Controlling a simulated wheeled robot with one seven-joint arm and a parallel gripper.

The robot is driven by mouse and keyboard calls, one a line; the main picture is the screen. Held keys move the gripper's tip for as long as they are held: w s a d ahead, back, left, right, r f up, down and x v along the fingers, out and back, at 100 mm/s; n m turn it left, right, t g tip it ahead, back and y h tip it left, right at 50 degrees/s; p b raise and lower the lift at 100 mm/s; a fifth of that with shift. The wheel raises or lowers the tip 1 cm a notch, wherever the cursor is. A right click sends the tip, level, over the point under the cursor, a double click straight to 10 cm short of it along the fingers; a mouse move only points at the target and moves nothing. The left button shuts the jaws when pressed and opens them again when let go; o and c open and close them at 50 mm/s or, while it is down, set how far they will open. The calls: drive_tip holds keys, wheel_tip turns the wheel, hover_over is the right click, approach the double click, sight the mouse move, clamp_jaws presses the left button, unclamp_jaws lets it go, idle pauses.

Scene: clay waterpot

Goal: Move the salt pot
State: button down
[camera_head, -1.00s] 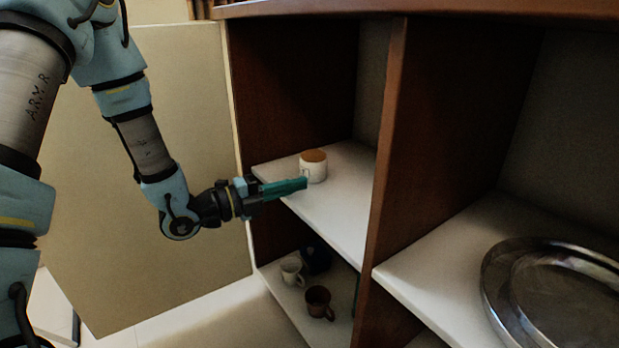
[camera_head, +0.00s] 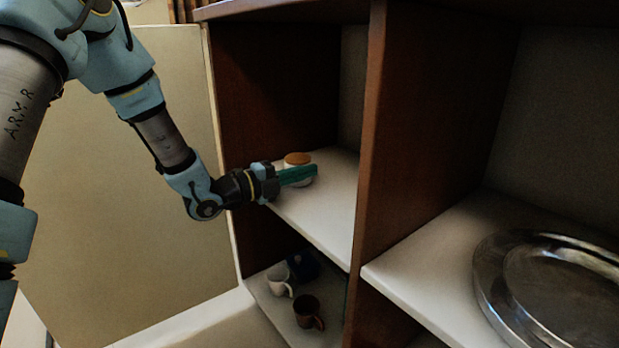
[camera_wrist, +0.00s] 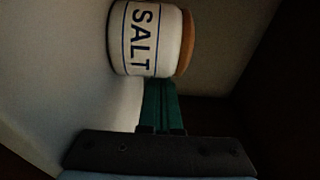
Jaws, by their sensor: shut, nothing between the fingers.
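The salt pot (camera_head: 299,160) is white with a brown lid and stands upright on the upper white shelf of the left cabinet bay. In the wrist view the pot (camera_wrist: 146,38) shows the word SALT, with its lid toward the right of the picture. My gripper (camera_head: 312,172) has green fingers pressed together, with nothing between them. In the head view the fingers cover part of the pot's front. In the wrist view the fingertips (camera_wrist: 159,84) reach the pot's near side; I cannot tell whether they touch it.
A white mug (camera_head: 280,282), a brown mug (camera_head: 307,312) and a dark blue item (camera_head: 303,265) stand on the lower shelf. A brown divider (camera_head: 375,150) rises right of the pot. Metal trays (camera_head: 490,285) lie in the right bay. An open door (camera_head: 120,180) is at left.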

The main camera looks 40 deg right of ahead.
sight(287, 165)
drive_tip(key=shift+w, duration=0.1)
drive_tip(key=w, duration=0.3)
drive_tip(key=w+a, duration=0.1)
drive_tip(key=w, duration=0.1)
drive_tip(key=shift+w+b, duration=0.3)
drive_tip(key=shift+w, duration=0.05)
drive_tip(key=shift+d, duration=0.1)
